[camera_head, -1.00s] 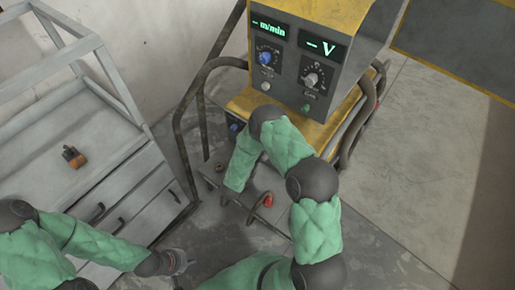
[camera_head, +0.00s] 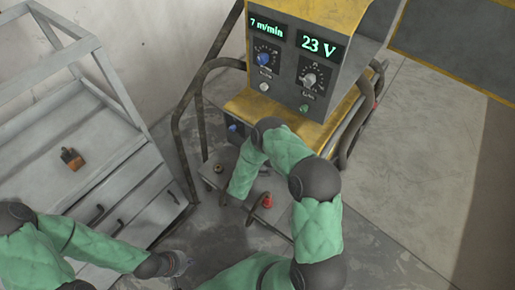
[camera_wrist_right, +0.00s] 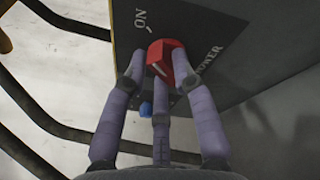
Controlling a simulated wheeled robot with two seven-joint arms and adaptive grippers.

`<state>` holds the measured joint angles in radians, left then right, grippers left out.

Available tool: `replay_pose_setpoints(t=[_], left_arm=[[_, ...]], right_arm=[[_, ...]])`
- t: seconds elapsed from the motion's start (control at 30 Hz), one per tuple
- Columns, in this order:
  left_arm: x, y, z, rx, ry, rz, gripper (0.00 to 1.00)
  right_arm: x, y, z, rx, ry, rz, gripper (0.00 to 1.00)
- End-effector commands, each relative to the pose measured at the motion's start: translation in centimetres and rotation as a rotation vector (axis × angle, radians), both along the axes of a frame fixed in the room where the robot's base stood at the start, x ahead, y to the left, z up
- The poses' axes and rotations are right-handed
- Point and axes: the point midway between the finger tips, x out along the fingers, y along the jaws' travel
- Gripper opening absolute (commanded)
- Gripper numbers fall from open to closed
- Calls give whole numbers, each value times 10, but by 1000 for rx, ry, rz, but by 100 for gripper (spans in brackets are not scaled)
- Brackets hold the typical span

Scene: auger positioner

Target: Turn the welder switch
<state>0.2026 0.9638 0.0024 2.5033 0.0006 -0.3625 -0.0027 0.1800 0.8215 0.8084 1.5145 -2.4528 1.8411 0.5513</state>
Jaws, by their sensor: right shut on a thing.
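The welder (camera_head: 285,75) stands at the top centre of the head view, with its displays lit at 7 m/min and 23 V. Its red power switch (camera_wrist_right: 162,58) shows in the right wrist view on a dark panel marked ON and POWER. My right gripper (camera_wrist_right: 160,70) is shut on this switch, with fingers on both sides of it.
A grey drawer cabinet (camera_head: 120,185) stands at the left with a small orange-and-dark object (camera_head: 72,158) on top. Bent dark rails (camera_head: 185,150) surround the welder. A red-capped part (camera_head: 267,200) sits near my right arm. Floor (camera_head: 415,170) at the right is clear.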

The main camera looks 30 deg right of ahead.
Motion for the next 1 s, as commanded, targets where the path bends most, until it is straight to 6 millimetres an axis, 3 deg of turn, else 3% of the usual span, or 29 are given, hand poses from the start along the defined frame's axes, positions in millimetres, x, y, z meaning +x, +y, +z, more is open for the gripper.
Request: replay_pose_setpoints(t=[0.43,0.47,0.53,1.0], left_arm=[[0,0,0,0,0,0,0],[0,0,0,0,0,0,0],[0,0,0,0,0,0,0],[0,0,0,0,0,0,0]], right_arm=[[0,-1,0,3,-10,-2,0],[0,-1,0,3,-10,-2,33],[0,-1,0,3,-9,-2,51],[-6,8,0,4,-7,0,51]])
